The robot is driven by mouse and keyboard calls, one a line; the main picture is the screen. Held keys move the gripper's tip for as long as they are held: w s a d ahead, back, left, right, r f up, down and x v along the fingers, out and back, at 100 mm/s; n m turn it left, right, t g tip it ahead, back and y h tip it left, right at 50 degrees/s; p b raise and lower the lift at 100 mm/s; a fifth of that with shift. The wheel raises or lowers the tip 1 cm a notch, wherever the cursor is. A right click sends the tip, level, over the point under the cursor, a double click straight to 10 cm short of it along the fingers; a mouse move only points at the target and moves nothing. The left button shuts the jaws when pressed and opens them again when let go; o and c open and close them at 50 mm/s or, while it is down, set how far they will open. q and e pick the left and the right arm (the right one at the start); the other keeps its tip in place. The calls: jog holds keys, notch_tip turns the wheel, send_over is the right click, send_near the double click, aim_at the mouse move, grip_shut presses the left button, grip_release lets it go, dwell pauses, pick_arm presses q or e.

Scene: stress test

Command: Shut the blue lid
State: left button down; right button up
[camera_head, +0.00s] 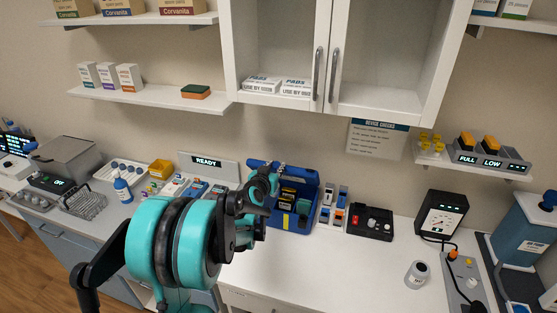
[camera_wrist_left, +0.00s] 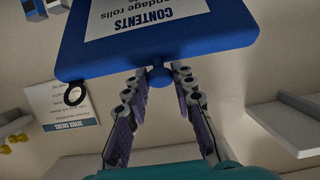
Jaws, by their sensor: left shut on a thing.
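The blue box (camera_head: 304,218) stands on the white counter and holds several small packs. My left gripper (camera_head: 268,182) is at the lid's left part. Its fingertips (camera_wrist_left: 158,77) are closed around the knob. My arm hides the left part of the box. My right gripper is not in view.
A black switch panel (camera_head: 370,221) and small coloured packs (camera_head: 334,206) stand right of the box. A grey-white cup (camera_head: 416,274) is farther right. White wall cabinets (camera_head: 388,116) hang above. The counter front at centre right is clear.

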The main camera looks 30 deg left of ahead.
pick_arm(q)
jog(key=s+f+b, duration=0.3)
jog(key=f+b, duration=0.3)
jog(key=f, duration=0.2)
jog(key=s+d+f+b, duration=0.1)
jog(key=s+f+b, duration=0.2)
jog(key=f+b, duration=0.3)
jog(key=shift+d+f+b, duration=0.25)
jog(key=shift+f+b, duration=0.05)
jog(key=shift+f, duration=0.85)
jog(key=c, duration=1.3)
grip_release()
jog(key=shift+a, duration=0.1)
jog(key=v, duration=1.2)
